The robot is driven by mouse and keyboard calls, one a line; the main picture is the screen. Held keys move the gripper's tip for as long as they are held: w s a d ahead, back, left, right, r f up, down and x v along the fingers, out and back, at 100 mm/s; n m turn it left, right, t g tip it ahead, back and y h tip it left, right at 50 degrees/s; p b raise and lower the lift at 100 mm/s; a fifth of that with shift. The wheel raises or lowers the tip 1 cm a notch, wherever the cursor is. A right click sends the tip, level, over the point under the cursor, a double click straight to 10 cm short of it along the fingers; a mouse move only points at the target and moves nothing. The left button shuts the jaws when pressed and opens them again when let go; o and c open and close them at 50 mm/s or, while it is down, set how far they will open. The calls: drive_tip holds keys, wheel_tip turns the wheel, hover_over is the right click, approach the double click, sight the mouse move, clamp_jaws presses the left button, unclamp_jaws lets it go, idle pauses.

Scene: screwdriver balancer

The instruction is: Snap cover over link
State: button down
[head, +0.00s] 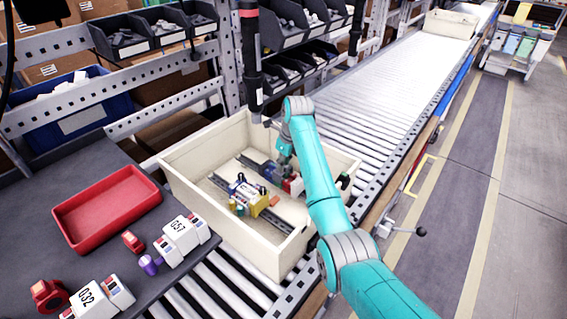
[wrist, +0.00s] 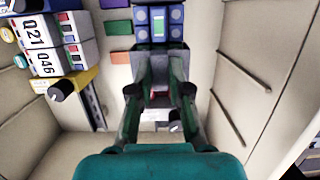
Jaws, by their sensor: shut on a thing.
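My gripper (head: 285,156) reaches down into the cream box (head: 190,180). In the wrist view my gripper (wrist: 160,90) is shut on a grey piece (wrist: 160,65), which may be the cover. A blue block (wrist: 158,22) is just beyond the grey piece; whether they touch is unclear. A small white and red part (wrist: 155,115) shows between the fingers. I cannot pick out the link; the fingers and the held piece hide part of the area below.
The box walls are close around. A red tray (head: 107,205) and white units (head: 180,236) lie on the grey table outside.

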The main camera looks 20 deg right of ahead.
drive_tip(key=c, duration=1)
unclamp_jaws()
drive_tip(key=shift+r, duration=0.1)
drive_tip(key=v, duration=1.2)
